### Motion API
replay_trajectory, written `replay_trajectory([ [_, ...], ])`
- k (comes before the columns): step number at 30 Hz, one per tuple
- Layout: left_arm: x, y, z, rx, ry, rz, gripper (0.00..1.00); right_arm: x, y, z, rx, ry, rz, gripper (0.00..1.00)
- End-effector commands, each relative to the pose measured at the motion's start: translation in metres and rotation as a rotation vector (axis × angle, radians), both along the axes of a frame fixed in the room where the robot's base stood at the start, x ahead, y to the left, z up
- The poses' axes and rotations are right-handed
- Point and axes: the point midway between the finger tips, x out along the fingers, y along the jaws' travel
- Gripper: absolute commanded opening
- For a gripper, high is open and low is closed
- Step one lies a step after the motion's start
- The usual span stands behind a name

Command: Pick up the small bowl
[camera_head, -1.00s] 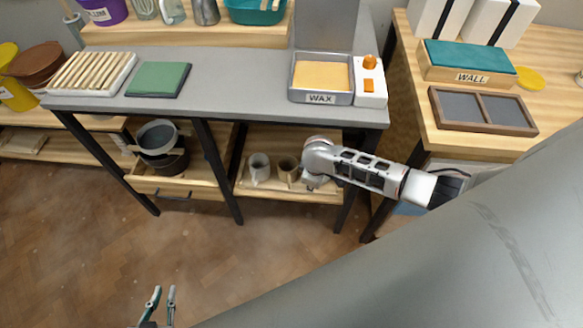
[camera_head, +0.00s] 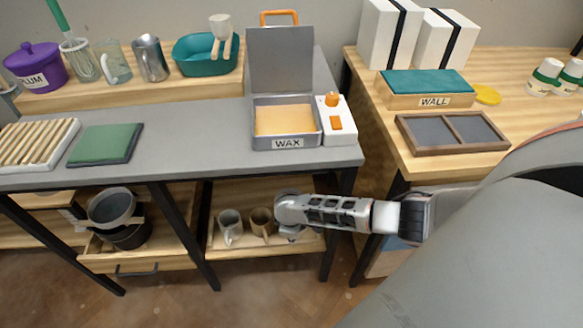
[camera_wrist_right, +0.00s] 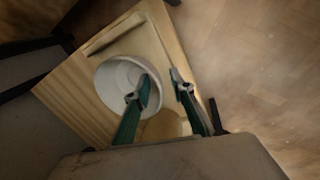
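In the right wrist view a pale, round, open vessel (camera_wrist_right: 114,82), which looks like the small bowl, stands in a shallow wooden tray (camera_wrist_right: 72,92). My right gripper (camera_wrist_right: 164,84) is open, one finger over the vessel's opening and the other outside its rim; contact cannot be told. A tan vessel (camera_wrist_right: 162,125) is partly hidden behind the fingers. In the head view a grey cup (camera_head: 230,228) and a tan cup (camera_head: 262,222) stand on the lower shelf, left of my right gripper (camera_head: 290,236). No separate bowl is clear there. My left gripper is out of view.
The grey worktop (camera_head: 200,150) lies above the shelf, with a wax pan (camera_head: 286,142) near its right end. A table leg (camera_head: 338,225) stands close to my right arm. A drawer (camera_head: 150,258) holding dark buckets (camera_head: 122,232) is at left.

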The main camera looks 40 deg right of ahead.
Motion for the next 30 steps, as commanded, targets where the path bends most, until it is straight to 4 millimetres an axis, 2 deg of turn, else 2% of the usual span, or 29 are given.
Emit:
replay_trajectory([
  [5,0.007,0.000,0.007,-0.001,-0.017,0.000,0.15,0.004,0.000,0.003,0.001,-0.006,0.000,0.24],
  [6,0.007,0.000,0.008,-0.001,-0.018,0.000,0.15,0.004,0.000,0.004,0.001,-0.006,0.000,0.21],
  [9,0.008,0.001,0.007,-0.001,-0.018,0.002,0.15,0.003,0.000,0.003,0.001,-0.006,0.000,0.00],
  [23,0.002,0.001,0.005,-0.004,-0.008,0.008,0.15,0.003,0.000,0.007,0.001,-0.007,-0.001,0.00],
  [30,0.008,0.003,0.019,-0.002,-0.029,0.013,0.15,0.007,0.000,0.033,0.002,-0.015,0.000,0.00],
])
